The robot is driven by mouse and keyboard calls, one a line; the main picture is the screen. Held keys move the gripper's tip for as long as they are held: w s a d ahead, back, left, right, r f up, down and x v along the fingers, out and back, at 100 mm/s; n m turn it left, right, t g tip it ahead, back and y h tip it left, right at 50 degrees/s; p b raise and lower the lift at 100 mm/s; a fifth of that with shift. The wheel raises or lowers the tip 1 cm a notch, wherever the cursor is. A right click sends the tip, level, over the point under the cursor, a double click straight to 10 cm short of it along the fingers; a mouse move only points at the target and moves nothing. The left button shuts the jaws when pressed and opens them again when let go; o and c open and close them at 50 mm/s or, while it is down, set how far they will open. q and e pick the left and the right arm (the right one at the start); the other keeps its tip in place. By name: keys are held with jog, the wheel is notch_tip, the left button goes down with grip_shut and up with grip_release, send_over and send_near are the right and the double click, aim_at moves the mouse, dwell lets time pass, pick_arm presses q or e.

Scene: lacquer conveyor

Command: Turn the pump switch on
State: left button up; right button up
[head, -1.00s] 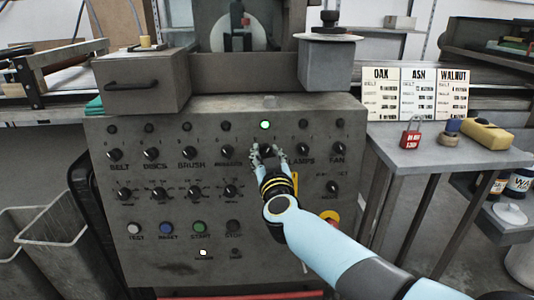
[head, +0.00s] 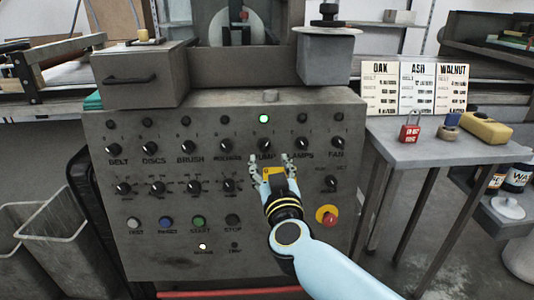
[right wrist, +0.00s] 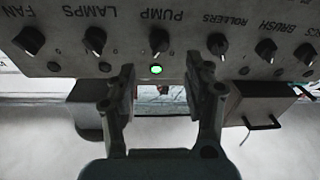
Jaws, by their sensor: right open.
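The pump switch (head: 264,145) is a black rotary knob in the top row of the grey control panel (head: 105,205). The lamp (head: 264,118) above it glows green. In the right wrist view, which is upside down, the pump knob (right wrist: 159,41) and its lit lamp (right wrist: 156,70) show clearly, with nothing touching them. My right gripper (head: 270,160) is open and empty, its fingers just below the knob and apart from it, partly covering the PUMP label. My left gripper is not in view.
Neighbouring knobs, rollers (head: 228,146) and lamps (head: 302,144), flank the switch closely; their lamps are dark. A red emergency button (head: 329,218) sits lower right. A side table (head: 400,152) at right holds a red padlock (head: 410,132).

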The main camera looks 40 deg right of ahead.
jog(key=v, duration=0.4)
jog(key=shift+s+a, duration=0.2)
jog(key=shift+s, duration=0.15)
